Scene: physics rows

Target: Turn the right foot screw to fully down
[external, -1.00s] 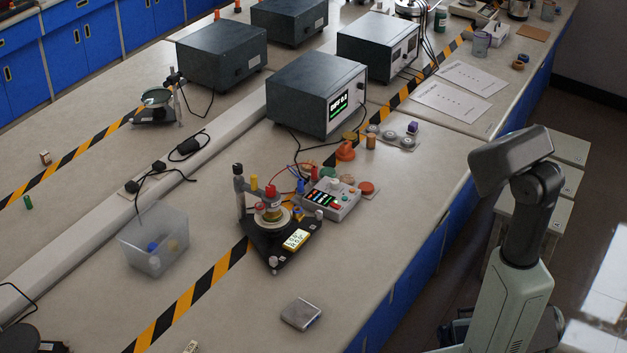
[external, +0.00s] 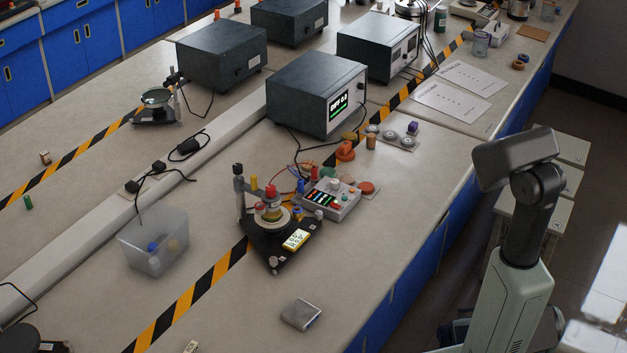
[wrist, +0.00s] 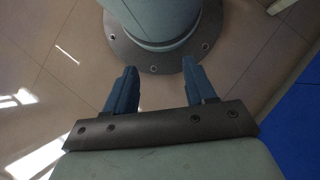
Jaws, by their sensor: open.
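The apparatus with a black triangular base (external: 262,246) stands on the near bench, across the striped tape. It carries a round brass-and-white stage (external: 271,212), a grey post and a small yellow-framed display (external: 296,239). A small pale foot screw (external: 318,214) shows at the base's right corner, and another foot screw (external: 274,262) at its front corner. Their heights are too small to tell. My gripper (wrist: 160,82) shows in the wrist view, with two blue fingers apart and nothing between them. It points at the floor and my base, away from the bench.
A control box (external: 332,198) with lit buttons sits close behind the right foot screw, with cables nearby. A clear bin (external: 153,242) stands left and a silver box (external: 301,314) in front. Bench surface between the apparatus and the right edge is mostly clear.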

